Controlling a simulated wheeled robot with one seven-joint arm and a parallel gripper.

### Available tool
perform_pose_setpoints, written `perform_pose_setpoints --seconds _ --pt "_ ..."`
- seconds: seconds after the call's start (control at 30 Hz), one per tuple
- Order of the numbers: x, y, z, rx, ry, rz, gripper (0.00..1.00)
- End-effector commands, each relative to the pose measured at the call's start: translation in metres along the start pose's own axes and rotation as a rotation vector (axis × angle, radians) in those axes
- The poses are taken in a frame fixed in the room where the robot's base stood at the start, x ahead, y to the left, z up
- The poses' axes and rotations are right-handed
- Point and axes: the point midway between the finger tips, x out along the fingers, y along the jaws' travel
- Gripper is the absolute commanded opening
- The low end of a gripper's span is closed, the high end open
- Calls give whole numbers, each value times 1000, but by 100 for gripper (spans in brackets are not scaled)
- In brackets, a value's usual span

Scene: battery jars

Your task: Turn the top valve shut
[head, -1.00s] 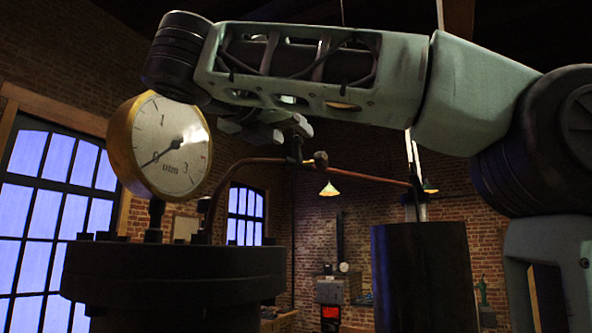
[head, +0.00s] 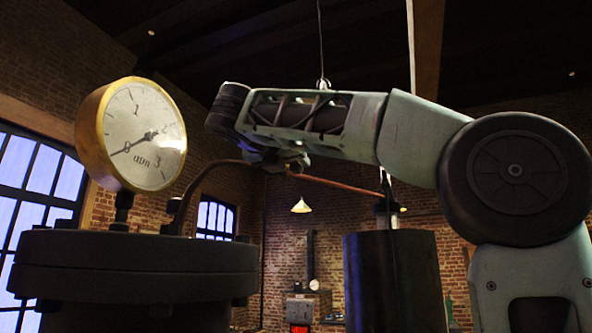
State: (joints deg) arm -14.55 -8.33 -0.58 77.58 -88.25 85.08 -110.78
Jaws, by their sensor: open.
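A copper pipe (head: 335,183) runs between the dark flanged vessel (head: 130,262) on the left and the dark cylinder (head: 396,280) on the right. A small fitting (head: 293,170) sits on the pipe's high middle, where the top valve seems to be; its handle cannot be made out. My gripper (head: 278,160) is right at this fitting, under the far end of my arm, with its jaws open. It is small and dark, and I cannot tell whether the fingers straddle the valve or touch it.
A brass-rimmed pressure gauge (head: 138,133) stands on the vessel, just left of my arm's end. The copper pipe passes close below my arm. A lit hanging lamp (head: 301,206), brick walls and windows are farther back.

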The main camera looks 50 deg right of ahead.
Motion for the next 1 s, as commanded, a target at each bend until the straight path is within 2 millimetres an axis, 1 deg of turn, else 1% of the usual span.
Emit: perform_pose_setpoints --seconds 0.03,0.1,0.2,0.33,0.57,0.6,0.67,0.7,0.73,0.77,1.0 --pt "8 0 0 0 0 -2 43" --pt "17 0 0 0 1 -1 43" --pt "25 0 0 -1 1 -1 43" --pt "31 0 0 -1 1 0 43" --pt "31 0 0 -1 1 0 43" --pt "31 0 0 -1 1 0 40" --pt "31 0 0 -1 0 0 23" --pt "31 0 0 -1 0 1 12" --pt "31 0 0 -1 0 1 4" --pt "31 0 0 -1 0 1 0" --pt "31 1 1 -1 10 1 0"
